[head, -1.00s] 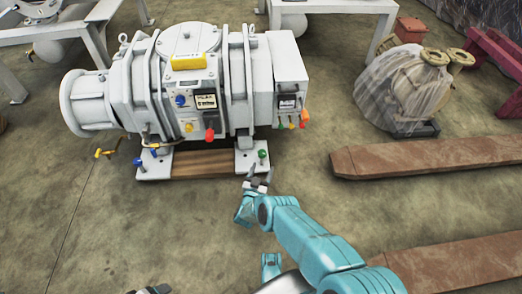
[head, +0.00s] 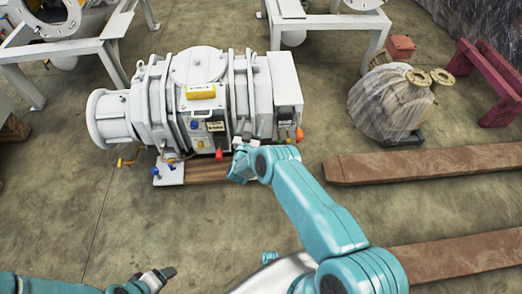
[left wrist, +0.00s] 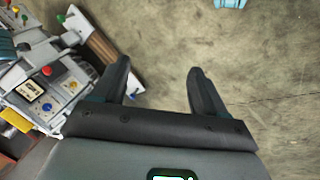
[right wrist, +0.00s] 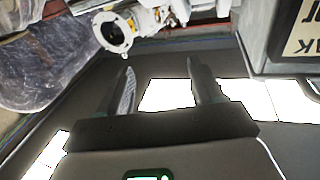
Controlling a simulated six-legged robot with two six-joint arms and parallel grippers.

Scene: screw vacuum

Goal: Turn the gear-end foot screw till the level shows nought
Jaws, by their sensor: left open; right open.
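The white vacuum pump (head: 180,105) stands beyond my right gripper, with a yellow level (head: 201,91) on top; its reading is too small to make out. A foot plate (head: 168,174) with a blue-topped screw (head: 172,166) shows at the left. The right foot and its green-topped screw are hidden behind my right gripper (head: 241,146) in the head view. My right gripper is open beside the pump's lower right front; contact cannot be told. My left gripper (head: 160,277) is open and empty, low and well in front of the pump; its fingers also show in the left wrist view (left wrist: 165,85).
Brown forks or beams (head: 430,163) lie on the floor at the right. A wrapped machine (head: 390,103) stands behind them. White stands (head: 330,25) are at the back. The floor left of my right arm is clear.

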